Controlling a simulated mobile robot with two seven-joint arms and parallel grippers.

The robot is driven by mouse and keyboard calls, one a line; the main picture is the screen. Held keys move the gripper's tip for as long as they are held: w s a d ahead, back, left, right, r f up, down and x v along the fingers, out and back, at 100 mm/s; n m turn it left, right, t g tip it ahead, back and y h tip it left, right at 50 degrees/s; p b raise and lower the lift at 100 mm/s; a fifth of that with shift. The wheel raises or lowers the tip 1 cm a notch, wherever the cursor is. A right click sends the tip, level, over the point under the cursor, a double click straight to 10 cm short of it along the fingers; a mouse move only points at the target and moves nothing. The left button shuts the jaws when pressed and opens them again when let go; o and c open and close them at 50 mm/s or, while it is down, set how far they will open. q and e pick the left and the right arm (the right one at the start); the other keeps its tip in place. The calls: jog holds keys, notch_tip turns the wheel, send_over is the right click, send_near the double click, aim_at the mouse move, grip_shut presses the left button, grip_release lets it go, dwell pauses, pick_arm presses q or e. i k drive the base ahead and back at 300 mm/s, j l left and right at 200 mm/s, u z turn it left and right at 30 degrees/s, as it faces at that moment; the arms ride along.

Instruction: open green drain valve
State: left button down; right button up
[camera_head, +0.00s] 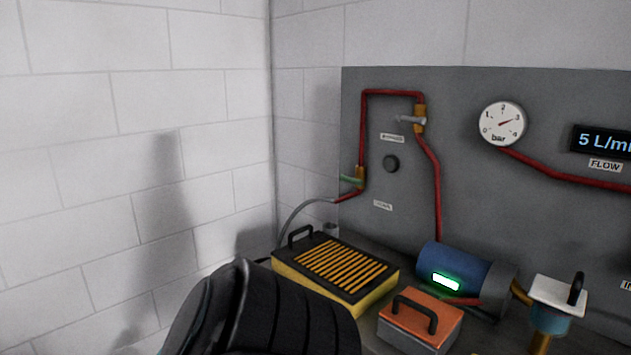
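The green drain valve handle (351,180) sits on a brass fitting (360,177) at the lower left of the grey panel. The handle lies roughly level and points left from the red pipe. A small label, too blurred to read surely, is below and to its right. A dark ribbed part, which looks like one of my arm links, fills the bottom centre, well below the valve. Neither gripper shows, and I cannot tell where they are relative to the valve.
A yellow box with a black slatted top (345,265) stands below the valve. An orange-lidded box (421,318), a blue cylinder (450,270) and a white-topped fitting (556,293) stand to its right. A grey-handled valve (411,119) and gauge (502,124) are higher on the panel.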

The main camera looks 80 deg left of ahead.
aim_at(342, 177)
jog(key=u, duration=2.4)
jog(key=i+j, duration=0.3)
jog(key=j, duration=0.15)
jog(key=i+j, duration=0.3)
jog(key=j, duration=0.15)
jog(key=i+j+z, duration=0.1)
jog(key=j+z, duration=0.15)
jog(key=z, duration=0.2)
jog(key=i+j+z, duration=0.1)
jog(key=j+z, duration=0.3)
jog(key=l+z, duration=0.1)
jog(key=z, duration=0.4)
